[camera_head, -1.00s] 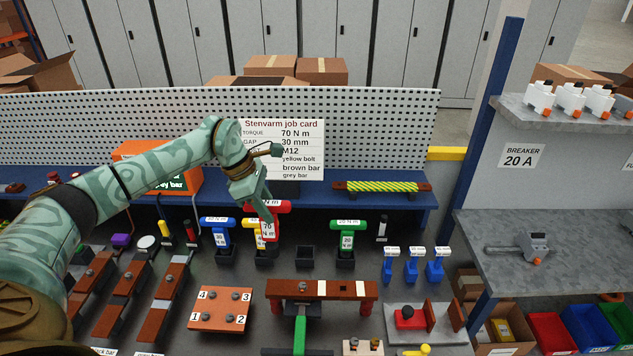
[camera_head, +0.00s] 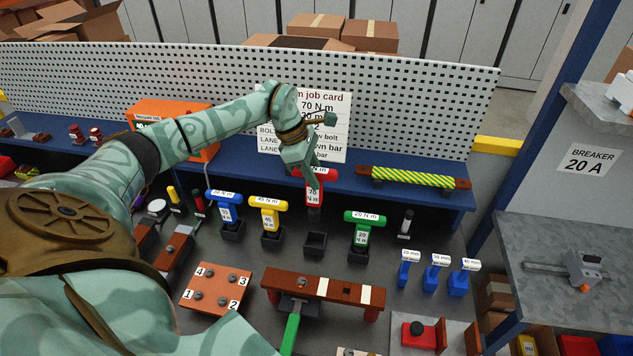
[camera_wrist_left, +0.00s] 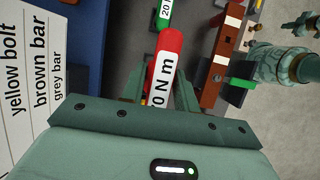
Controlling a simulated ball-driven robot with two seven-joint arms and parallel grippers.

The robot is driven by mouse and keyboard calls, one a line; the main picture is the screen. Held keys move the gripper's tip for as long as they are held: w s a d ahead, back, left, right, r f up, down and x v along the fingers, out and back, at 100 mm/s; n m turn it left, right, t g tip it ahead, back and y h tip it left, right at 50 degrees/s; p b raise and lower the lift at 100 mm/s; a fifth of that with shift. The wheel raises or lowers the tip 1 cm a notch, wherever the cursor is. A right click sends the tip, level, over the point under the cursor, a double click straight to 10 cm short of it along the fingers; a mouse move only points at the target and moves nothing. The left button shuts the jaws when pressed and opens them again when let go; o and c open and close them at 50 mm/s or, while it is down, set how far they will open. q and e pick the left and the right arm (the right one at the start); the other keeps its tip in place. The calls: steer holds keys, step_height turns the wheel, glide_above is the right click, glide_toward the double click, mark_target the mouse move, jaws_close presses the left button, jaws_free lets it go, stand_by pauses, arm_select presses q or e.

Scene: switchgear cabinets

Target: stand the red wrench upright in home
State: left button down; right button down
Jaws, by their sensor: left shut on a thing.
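The red wrench (camera_head: 314,198), labelled 70 N m, hangs upright with its red crossbar on top. My left gripper (camera_head: 315,177) is shut on its crossbar from above. In the left wrist view the red wrench (camera_wrist_left: 171,45) lies between the fingers. An empty dark square holder (camera_head: 315,244) stands on the grey bench, below the wrench in the head view. It appears to be the home, but no label shows on it. The wrench's lower end appears above and behind this holder, apart from it.
The yellow wrench (camera_head: 268,212) and blue wrench (camera_head: 227,208) stand in holders left of the empty one, the green wrench (camera_head: 363,228) to its right. A brown bar (camera_head: 335,288) lies in front. The blue shelf (camera_head: 270,165) and pegboard (camera_head: 440,110) are behind.

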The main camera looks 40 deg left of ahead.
mark_target(315, 211)
arm_select(q)
steer(key=shift+f+b, duration=0.3)
steer(key=shift+f, duration=0.5)
steer(key=shift+w+f, duration=0.15)
steer(key=shift+f, duration=0.2)
steer(key=shift+w+f, duration=0.2)
steer(key=shift+s+r, duration=0.15)
steer(key=shift+s, duration=0.05)
steer(key=shift+w+f+b, duration=0.1)
steer(key=shift+f+b, duration=0.4)
steer(key=shift+f, duration=0.15)
steer(key=shift+f+b, duration=0.9)
steer(key=shift+f, duration=0.5)
steer(key=shift+f+b, duration=2.3)
steer(key=shift+f, duration=1.15)
